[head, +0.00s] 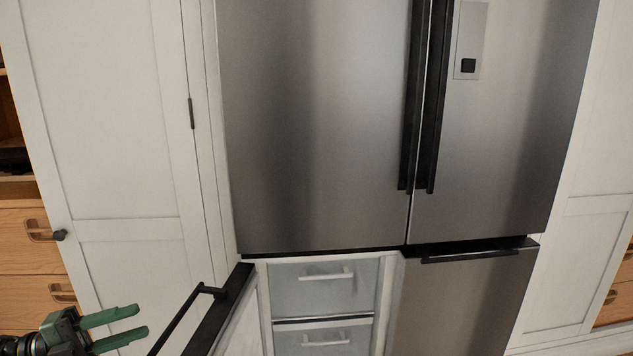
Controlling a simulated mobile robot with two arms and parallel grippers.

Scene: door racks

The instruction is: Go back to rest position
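My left gripper (137,322) is at the bottom left, with two green fingers spread apart and nothing between them. It is left of the open lower fridge door (225,318) and apart from the door's black handle (180,318). The lower left compartment behind that door stands open and shows two drawers, an upper one (318,290) and a lower one (325,341). The steel fridge (310,130) has its two upper doors shut. My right gripper is not in the view.
The lower right fridge door (455,300) is shut. A white cabinet door (115,110) stands on the left and another white panel (585,240) on the right. Wooden drawers (32,255) are at the far left. The swung-out fridge door takes up room at the bottom middle.

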